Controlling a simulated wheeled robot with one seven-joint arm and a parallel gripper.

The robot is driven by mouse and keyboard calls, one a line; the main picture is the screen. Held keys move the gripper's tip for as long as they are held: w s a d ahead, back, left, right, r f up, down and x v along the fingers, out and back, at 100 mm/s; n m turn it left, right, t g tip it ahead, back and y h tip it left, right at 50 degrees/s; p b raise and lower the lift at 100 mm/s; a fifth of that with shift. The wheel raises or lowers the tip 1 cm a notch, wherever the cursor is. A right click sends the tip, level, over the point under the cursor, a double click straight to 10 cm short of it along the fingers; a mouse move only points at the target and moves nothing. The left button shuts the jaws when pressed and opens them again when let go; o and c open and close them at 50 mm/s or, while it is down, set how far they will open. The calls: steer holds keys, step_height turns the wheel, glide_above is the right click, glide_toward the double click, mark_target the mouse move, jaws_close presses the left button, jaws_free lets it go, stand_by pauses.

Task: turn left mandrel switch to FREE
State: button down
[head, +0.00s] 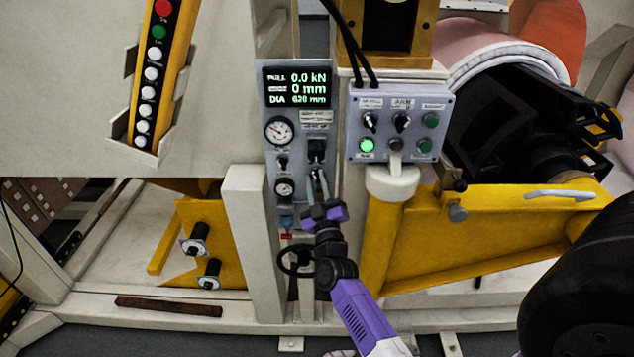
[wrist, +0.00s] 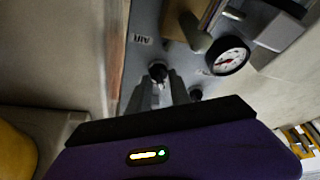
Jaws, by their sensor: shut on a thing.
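My gripper (head: 317,176) is in front of the narrow grey panel (head: 302,125) under the lit display. In the wrist view its two fingers (wrist: 160,92) are shut on a small black knob (wrist: 158,72), which sits between the tips. The fingers hide part of the knob, and no FREE marking can be read. A black switch block (head: 316,150) shows just above the fingertips in the head view. Another small black switch (head: 282,161) is to its left. I cannot tell from the labels which switch is the left mandrel one.
Pressure gauges (head: 279,131) are on the panel close to my gripper; one also shows in the wrist view (wrist: 228,57). A grey control box (head: 352,150) with several switches and a lit green button is to the right. A beige post (head: 250,230) stands left of my arm.

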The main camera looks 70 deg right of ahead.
steer(key=shift+m, duration=0.4)
steer(key=m+g+h, duration=0.1)
steer(key=m, duration=0.2)
steer(key=m+g+h, duration=0.1)
steer(key=m+g, duration=0.1)
steer(key=m, duration=0.2)
steer(key=shift+w+p, duration=0.1)
steer(key=shift+p, duration=0.25)
steer(key=m+g, duration=0.2)
steer(key=m, duration=0.2)
steer(key=m+g+h, duration=0.1)
steer(key=m+g, duration=0.2)
steer(key=m, duration=0.2)
steer(key=shift+a, duration=0.1)
steer(key=shift+m+g, duration=0.3)
steer(key=c, duration=1.5)
jaws_free()
steer(key=shift+c, duration=0.2)
steer(key=v, duration=0.7)
steer(key=shift+a+f+b, duration=0.3)
steer(key=shift+b, duration=0.15)
